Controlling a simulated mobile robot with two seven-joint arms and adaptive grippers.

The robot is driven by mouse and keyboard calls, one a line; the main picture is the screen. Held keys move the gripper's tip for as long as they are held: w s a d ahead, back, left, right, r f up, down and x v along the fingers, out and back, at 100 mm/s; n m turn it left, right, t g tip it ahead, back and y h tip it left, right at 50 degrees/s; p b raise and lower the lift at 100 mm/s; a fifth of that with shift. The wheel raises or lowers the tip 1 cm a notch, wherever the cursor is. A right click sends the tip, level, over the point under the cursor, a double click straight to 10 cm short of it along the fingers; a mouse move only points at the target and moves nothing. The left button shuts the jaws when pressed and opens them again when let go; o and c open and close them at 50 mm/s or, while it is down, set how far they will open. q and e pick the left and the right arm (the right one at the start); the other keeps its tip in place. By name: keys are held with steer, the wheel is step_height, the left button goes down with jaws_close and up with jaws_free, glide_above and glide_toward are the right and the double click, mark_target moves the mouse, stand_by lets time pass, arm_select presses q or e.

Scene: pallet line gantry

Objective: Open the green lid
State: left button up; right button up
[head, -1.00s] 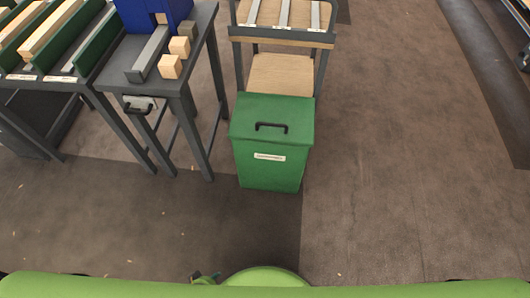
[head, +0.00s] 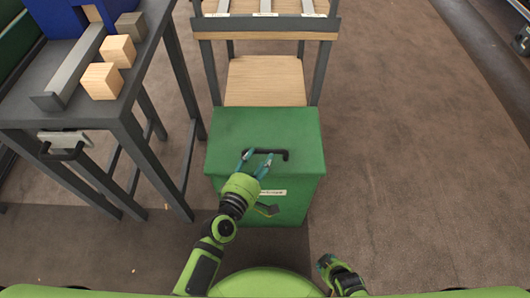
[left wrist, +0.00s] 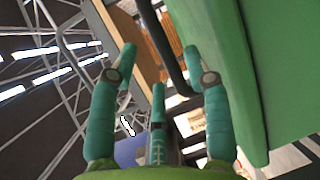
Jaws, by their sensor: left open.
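The green bin (head: 300,205) stands on the floor with its green lid (head: 233,124) lying flat and closed on top. A black bar handle (head: 280,153) sits on the lid. My left gripper (head: 257,160) reaches over the bin's front edge, its open fingers at the handle's left part. In the left wrist view, its spread teal fingers (left wrist: 160,70) are empty, with the dark handle bar (left wrist: 172,55) between them and the green lid (left wrist: 230,45) to the right. I cannot tell whether any finger touches the handle.
A dark table (head: 65,105) with wooden blocks (head: 102,80) and a blue box stands left of the bin. A wood-shelved rack (head: 265,80) stands directly behind it. The floor to the right is open.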

mark_target(264, 151)
arm_select(q)
steer(key=x, duration=0.5)
steer(key=shift+a+f+b, duration=0.1)
steer(key=shift+b, duration=0.2)
jaws_close()
arm_select(e)
steer(key=shift+a, duration=0.15)
steer(key=shift+w+r, duration=0.1)
steer(key=shift+r, duration=0.05)
